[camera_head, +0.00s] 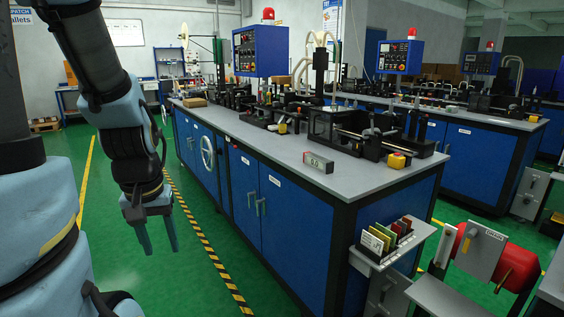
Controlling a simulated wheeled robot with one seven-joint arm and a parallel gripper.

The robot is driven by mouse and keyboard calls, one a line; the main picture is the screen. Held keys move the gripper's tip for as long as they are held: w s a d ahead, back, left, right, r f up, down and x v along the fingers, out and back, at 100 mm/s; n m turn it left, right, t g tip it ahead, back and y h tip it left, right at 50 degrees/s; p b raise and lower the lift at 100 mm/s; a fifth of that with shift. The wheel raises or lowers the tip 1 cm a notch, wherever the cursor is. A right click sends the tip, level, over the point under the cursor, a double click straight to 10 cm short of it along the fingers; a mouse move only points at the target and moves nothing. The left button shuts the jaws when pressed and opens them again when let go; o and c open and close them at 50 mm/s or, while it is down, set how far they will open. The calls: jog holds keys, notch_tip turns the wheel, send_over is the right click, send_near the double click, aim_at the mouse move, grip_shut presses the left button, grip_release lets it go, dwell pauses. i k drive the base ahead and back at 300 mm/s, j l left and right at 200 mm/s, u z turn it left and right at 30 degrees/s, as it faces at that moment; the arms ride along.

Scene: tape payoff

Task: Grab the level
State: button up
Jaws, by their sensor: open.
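A small box-shaped device that looks like the level (318,162), with a red edge and a pale display face, stands near the front edge of the grey bench top. The marks on its display are too small to read surely. My gripper (159,246) hangs open with its fingers pointing down, over the green floor to the left of the blue bench. It is empty and well apart from the level.
The blue bench (262,190) has cabinet doors and a handwheel (208,153) on its side. Machinery (340,128) and a yellow block (396,160) stand behind and right of the level. A rack of coloured cards (384,238) is at the bench's near end. Striped floor tape (205,245) runs alongside.

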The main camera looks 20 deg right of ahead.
aim_at(322, 164)
jog(key=i+l+z, duration=0.35)
jog(key=i+l, duration=0.55)
jog(key=i, duration=0.1)
